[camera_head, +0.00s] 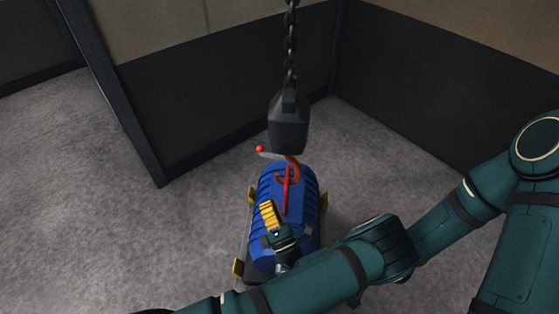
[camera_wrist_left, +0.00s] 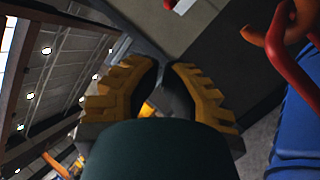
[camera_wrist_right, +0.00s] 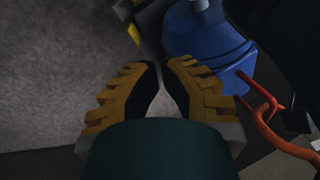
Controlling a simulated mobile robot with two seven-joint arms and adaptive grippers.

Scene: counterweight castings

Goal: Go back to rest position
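A blue ribbed casting (camera_head: 309,206) lies on a dark stand with yellow corner brackets (camera_head: 238,268). An orange-red hook (camera_head: 293,172) is at its top, below a dark hoist block (camera_head: 288,124) on a chain (camera_head: 290,50). I cannot tell whether hook and casting are joined. My left gripper (camera_head: 268,212) shows in front of the casting; its fingers look shut and empty in the left wrist view (camera_wrist_left: 162,75), with the hook (camera_wrist_left: 285,45) to the right. My right gripper (camera_wrist_right: 162,72) also looks shut and empty, near the casting (camera_wrist_right: 200,35). I cannot make it out in the head view.
A small red ball (camera_head: 260,149) on a short lever sits beside the hoist block. Dark-and-tan wall panels (camera_head: 220,95) stand behind and to the right. Grey floor (camera_head: 90,200) is clear at the left.

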